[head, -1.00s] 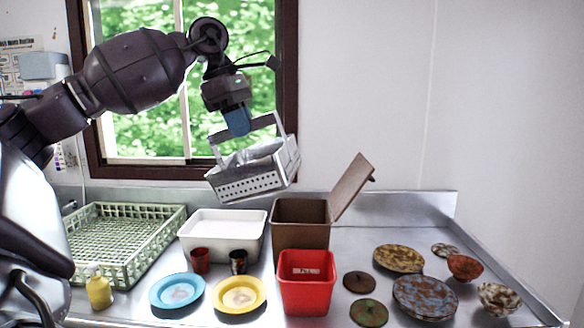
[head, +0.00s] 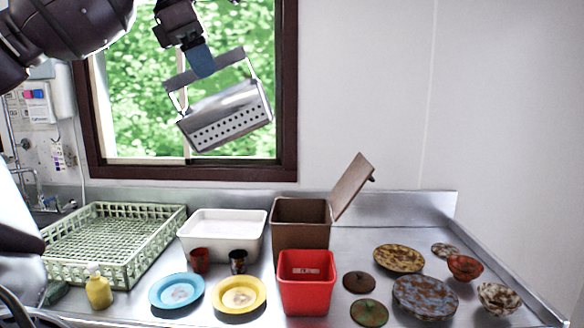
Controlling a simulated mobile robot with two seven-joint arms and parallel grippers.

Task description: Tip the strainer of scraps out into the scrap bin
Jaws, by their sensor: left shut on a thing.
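The strainer (head: 228,118) is a grey metal box with a perforated side and a raised handle. My left gripper (head: 204,66) is shut on its handle and holds it high in front of the window. The strainer hangs tilted, its left end lower. Its inside is hidden, so I cannot tell whether scraps are in it. The brown bin (head: 301,236), which looks like the scrap bin, stands on the counter with its lid (head: 351,187) open. It is below and to the right of the strainer. My right gripper is not in view.
A red bin (head: 306,291) stands before the brown bin. A white tub (head: 222,252), two cups, a blue plate (head: 176,290) and a yellow plate (head: 239,294) are to the left, with a green rack (head: 150,262). Several dirty dishes lie right. The air above the bins is clear.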

